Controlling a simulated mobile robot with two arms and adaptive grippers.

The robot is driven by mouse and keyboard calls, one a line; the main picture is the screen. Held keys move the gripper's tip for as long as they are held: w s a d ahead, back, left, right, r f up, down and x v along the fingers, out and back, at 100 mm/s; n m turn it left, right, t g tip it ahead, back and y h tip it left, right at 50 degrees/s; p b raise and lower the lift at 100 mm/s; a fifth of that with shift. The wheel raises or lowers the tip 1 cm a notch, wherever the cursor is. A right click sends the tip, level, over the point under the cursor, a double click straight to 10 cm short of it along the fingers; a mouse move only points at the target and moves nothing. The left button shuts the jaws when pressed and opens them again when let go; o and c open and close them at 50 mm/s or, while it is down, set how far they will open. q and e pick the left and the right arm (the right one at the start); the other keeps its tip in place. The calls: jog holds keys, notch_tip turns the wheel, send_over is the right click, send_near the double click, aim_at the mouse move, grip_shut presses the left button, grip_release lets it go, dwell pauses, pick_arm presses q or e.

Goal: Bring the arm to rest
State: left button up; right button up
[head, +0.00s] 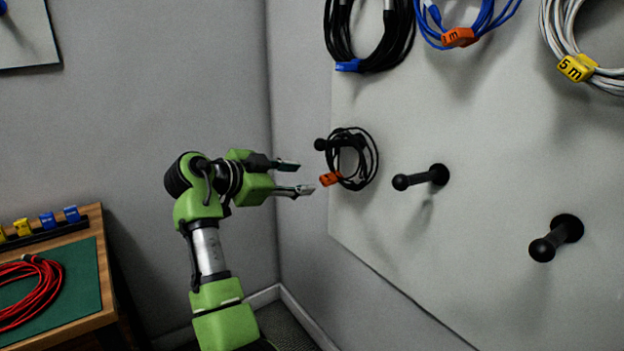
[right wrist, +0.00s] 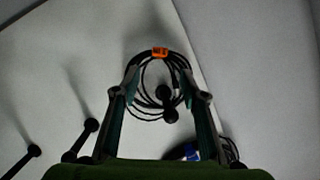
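My right gripper (head: 300,177) is open and empty, its two fingers pointing right toward the pegboard panel in the head view. A small black cable coil (head: 366,158) with an orange tag (head: 330,178) hangs on a black peg (head: 321,144) just beyond the fingertips, with a gap between. In the right wrist view the coil (right wrist: 147,88) and the peg (right wrist: 166,104) show between and beyond the open fingers (right wrist: 158,85). My left gripper is in neither view.
More coils hang above: black with a blue tag (head: 348,65), blue with an orange tag (head: 459,37), white with a yellow tag (head: 577,68). Empty pegs (head: 421,177) (head: 556,238) stick out from the panel (head: 480,130). A table (head: 107,280) with a red cable (head: 40,290) stands at left.

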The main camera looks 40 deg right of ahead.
jog(key=shift+v, duration=1.5)
